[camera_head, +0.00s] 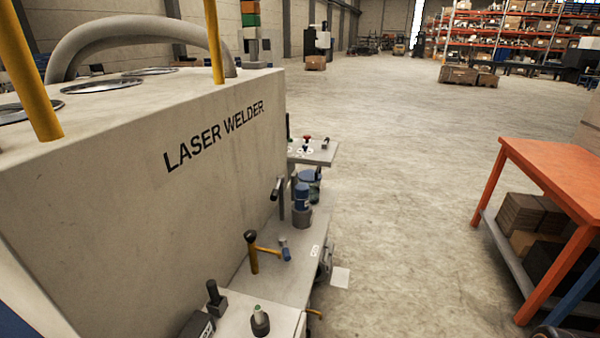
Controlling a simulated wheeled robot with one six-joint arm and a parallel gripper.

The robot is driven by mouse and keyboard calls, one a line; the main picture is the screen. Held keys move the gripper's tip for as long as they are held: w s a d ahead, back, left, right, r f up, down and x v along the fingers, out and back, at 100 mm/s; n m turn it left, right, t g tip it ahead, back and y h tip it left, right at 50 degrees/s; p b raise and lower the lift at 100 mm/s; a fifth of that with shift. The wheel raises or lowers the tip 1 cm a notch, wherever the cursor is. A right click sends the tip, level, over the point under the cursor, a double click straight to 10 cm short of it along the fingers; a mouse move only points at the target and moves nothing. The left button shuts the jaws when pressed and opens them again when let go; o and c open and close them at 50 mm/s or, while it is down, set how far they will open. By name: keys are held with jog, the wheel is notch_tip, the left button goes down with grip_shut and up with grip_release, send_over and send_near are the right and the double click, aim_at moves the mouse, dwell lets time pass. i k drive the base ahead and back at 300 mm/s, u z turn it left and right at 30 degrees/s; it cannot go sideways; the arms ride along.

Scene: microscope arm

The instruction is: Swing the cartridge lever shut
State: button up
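A laser welder (130,190), a large off-white cabinet with black lettering, fills the left side. A shelf (275,278) juts from its right side. On the shelf stands a yellow post with a black knob (252,252) and a short yellow arm reaching right to a small blue end (287,254). Behind it a dark handle (277,188) sits on a grey upright beside a blue cylinder (302,197). At the near end are a black upright handle (213,295) and a green-tipped knob (260,320). I cannot tell which of these is the cartridge lever. My gripper is not in view.
A small side panel (322,155) with a red knob sticks out beyond the shelf. An orange table (555,170) with boxes on its lower shelf stands at the right. The concrete floor (400,200) between is mostly clear. Storage racks stand far back.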

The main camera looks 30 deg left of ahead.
aim_at(280, 178)
jog(key=i, duration=2.2)
jog(key=u, duration=3.7)
jog(key=i, duration=0.5)
